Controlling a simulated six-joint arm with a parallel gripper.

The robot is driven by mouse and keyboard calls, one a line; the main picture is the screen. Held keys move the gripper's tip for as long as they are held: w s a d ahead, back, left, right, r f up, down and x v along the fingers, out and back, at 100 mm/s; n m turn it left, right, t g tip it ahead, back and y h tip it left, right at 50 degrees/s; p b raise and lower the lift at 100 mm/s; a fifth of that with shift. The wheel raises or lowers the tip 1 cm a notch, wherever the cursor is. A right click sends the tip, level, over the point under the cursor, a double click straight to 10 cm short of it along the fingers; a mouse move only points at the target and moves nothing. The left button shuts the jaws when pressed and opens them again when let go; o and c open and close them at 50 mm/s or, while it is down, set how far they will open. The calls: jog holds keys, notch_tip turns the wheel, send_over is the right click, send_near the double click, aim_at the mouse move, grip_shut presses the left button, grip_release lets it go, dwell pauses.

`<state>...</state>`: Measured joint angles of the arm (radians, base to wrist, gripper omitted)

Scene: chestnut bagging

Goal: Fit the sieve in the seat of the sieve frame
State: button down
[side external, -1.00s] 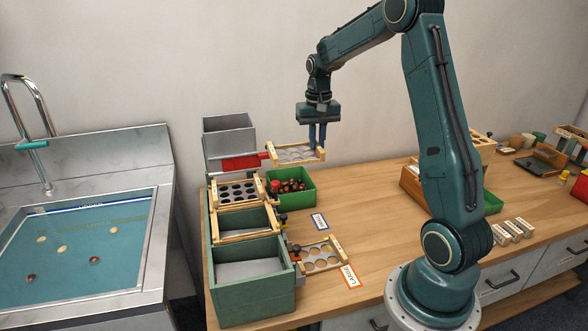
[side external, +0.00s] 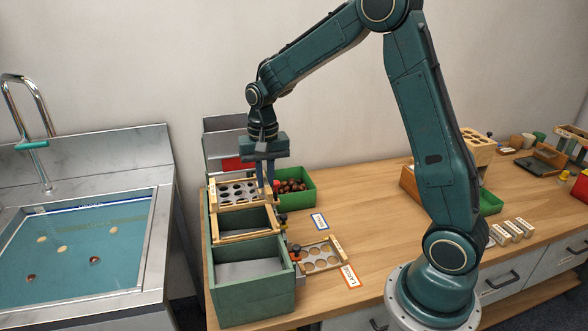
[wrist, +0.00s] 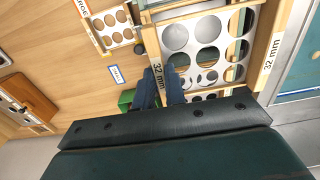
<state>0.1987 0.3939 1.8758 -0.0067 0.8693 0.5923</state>
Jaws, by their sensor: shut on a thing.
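My gripper (side external: 264,192) is shut on the right-hand wooden rail of a sieve, which has a grey plate with large round holes (wrist: 208,28) and rails marked 32 mm. In the side view the sieve (side external: 228,188) is held over the rear part of the green bins, overlapping a dark-holed sieve seen there earlier. The wooden sieve frame (side external: 249,236) lies in front of it, on the middle bin, with its opening bare. Whether the held sieve touches anything below cannot be told.
A green box of chestnuts (side external: 306,197) stands close to the right of my gripper. A front bin (side external: 250,300) and another sieve with the LARGE card (side external: 350,276) lie nearer the camera. The sink (side external: 80,250) is at left.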

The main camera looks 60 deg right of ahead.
jog(key=shift+f, duration=0.15)
jog(key=shift+f, duration=3.05)
jog(key=shift+f, duration=0.6)
jog(key=c, duration=1.4)
grip_release()
jog(key=shift+o, duration=0.6)
jog(key=shift+o, duration=0.7)
jog(key=shift+r, duration=0.1)
